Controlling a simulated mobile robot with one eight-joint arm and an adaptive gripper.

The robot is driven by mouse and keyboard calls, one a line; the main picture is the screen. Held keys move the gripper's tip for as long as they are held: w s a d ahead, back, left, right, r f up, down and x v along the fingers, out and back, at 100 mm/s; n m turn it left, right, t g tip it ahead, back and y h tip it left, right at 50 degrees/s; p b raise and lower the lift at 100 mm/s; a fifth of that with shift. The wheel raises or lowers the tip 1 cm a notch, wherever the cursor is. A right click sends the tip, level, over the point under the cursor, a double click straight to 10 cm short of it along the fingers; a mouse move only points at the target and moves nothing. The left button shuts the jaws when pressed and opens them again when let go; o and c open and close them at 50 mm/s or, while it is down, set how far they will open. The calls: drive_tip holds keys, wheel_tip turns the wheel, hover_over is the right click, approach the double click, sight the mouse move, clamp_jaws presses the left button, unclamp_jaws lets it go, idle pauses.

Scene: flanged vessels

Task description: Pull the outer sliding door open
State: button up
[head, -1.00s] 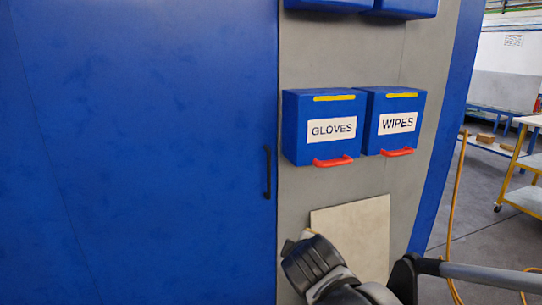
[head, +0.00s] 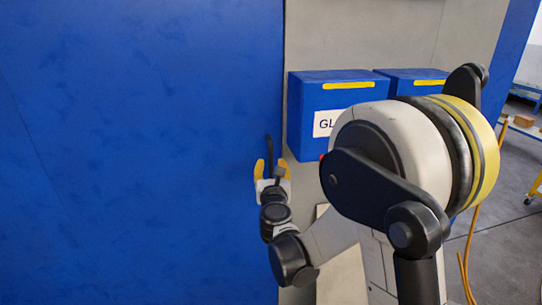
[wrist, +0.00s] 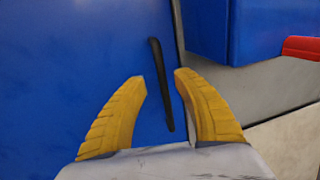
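The blue sliding door (head: 130,150) fills the left of the head view. Its black bar handle (head: 269,150) is upright near the door's right edge, its lower part hidden behind my gripper. My gripper (head: 272,168) is open in front of the handle, with a yellow finger to each side of it in the picture. In the wrist view, the black handle (wrist: 160,85) runs between the two yellow fingertips of my open gripper (wrist: 160,78). The door's blue face (wrist: 70,60) lies behind it. I cannot tell whether the fingers touch the handle.
A grey panel right of the door carries blue boxes, the gloves box (head: 330,95) and another box (head: 415,82) partly hidden by my arm. A red box handle (wrist: 301,47) shows at the right of the wrist view. A yellow hose (head: 464,265) hangs at the right.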

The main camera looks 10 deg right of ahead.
sight(271, 156)
drive_tip(key=w, duration=0.3)
drive_tip(key=w+d+b, duration=0.1)
drive_tip(key=w, duration=0.2)
drive_tip(key=shift+w+d, duration=0.15)
drive_tip(key=shift+d, duration=0.05)
clamp_jaws()
